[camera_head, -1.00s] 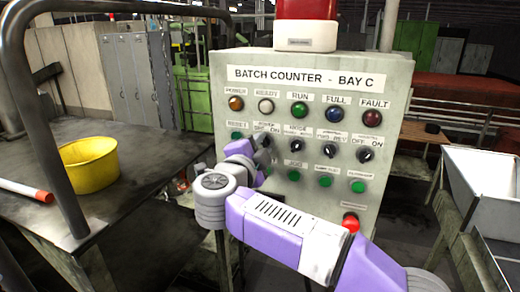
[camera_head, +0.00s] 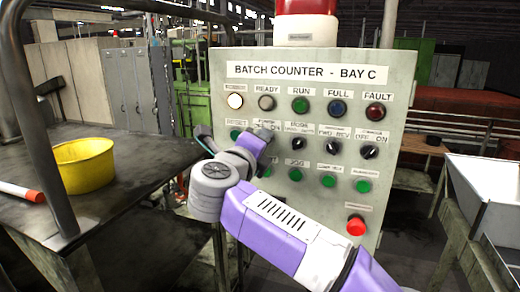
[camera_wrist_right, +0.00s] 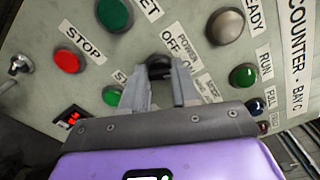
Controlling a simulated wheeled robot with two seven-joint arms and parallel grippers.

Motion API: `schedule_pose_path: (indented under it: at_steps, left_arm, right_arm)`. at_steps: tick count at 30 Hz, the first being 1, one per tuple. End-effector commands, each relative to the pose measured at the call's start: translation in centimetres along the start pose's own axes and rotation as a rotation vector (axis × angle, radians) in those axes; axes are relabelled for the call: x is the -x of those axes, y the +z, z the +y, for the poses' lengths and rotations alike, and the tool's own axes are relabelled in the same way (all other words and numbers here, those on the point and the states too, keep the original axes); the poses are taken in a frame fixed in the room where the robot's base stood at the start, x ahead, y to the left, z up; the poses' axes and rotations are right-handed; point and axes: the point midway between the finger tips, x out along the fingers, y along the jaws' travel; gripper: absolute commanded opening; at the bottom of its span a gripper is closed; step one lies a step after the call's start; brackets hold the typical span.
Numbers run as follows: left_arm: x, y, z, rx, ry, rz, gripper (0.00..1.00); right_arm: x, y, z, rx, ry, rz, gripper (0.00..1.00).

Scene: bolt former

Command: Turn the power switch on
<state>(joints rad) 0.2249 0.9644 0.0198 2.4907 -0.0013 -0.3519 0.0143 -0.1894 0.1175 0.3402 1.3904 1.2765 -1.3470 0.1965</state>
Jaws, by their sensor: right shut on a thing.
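The grey control panel (camera_head: 398,198) reads "BATCH COUNTER - BAY C". The power switch (camera_wrist_right: 158,64) is a small dark knob beside the "POWER OFF ON" label in the right wrist view. My right gripper (camera_wrist_right: 160,72) has one finger on each side of the knob and is shut on it. Which way the knob points is hard to tell. In the head view my right wrist hides the switch. The POWER lamp (camera_head: 235,101) at the panel's upper left glows bright white. My left gripper is not in view.
Other lamps, dark selector knobs (camera_head: 367,152) and green buttons (camera_head: 363,186) fill the panel. A red button (camera_head: 356,225) sits at the lower right. A yellow bowl (camera_head: 84,166) stands on the table (camera_head: 130,185) at left, behind a metal rail. A white bin (camera_head: 485,190) stands at right.

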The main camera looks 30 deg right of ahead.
Motion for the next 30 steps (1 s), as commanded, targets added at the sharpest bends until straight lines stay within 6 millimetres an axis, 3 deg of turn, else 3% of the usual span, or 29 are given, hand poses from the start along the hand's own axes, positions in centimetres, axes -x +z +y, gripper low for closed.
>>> schedule_pose_path:
  at_steps: [23,24,28,30]
  left_arm:
    - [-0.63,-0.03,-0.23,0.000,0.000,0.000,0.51]
    - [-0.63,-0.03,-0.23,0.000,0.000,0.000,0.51]
    - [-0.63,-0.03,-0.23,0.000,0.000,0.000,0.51]
    - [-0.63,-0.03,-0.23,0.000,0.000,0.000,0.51]
  right_arm:
    - [0.00,0.01,0.02,-0.099,0.001,0.001,0.00]
    - [0.00,0.01,0.01,-0.098,0.001,0.001,0.35]
    - [0.00,0.01,0.00,-0.098,0.001,0.000,0.55]
    - [0.00,0.01,0.00,-0.098,0.001,0.000,0.55]
